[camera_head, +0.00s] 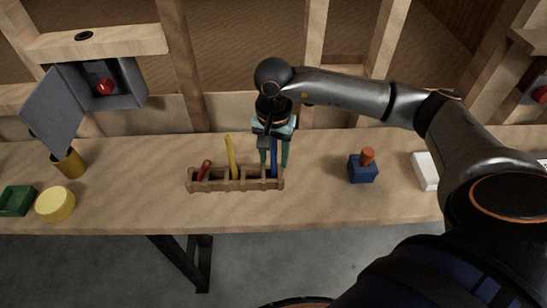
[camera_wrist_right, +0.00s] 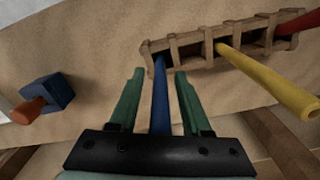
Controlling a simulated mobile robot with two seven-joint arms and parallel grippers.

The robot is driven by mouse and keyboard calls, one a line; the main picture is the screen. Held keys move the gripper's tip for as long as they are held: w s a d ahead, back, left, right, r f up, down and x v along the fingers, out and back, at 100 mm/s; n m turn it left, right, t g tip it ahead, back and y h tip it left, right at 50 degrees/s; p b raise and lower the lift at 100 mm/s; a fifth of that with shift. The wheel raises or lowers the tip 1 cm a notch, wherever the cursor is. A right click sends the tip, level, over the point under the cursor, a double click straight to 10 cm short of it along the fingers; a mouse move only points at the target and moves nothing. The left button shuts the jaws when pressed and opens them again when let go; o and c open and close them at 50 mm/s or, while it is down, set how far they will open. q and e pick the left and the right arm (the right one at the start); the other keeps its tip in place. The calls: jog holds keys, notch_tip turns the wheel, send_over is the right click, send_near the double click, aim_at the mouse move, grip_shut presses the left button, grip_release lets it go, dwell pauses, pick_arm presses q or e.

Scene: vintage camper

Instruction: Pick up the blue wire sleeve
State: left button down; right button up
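The blue wire sleeve (camera_head: 274,165) stands in the right end compartment of a wooden rack (camera_head: 208,187) on the workbench. In the right wrist view the blue sleeve (camera_wrist_right: 161,95) runs between my right gripper's two green fingers (camera_wrist_right: 156,88), with a gap on each side. My right gripper (camera_head: 274,163) is above the rack's right end, pointing down, open around the sleeve and not closed on it. The sleeve's lower end is hidden inside the rack (camera_wrist_right: 190,47). My left gripper is not in view.
A yellow sleeve (camera_head: 231,157) and a red one (camera_head: 203,170) stand in other compartments of the rack. A blue block with an orange peg (camera_head: 363,170) is to the right. A yellow round container (camera_head: 55,204) and green tray (camera_head: 17,200) are at left. An open grey box (camera_head: 120,90) hangs behind.

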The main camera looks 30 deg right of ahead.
grip_shut()
jog(key=shift+r, duration=0.1)
dwell(0.5)
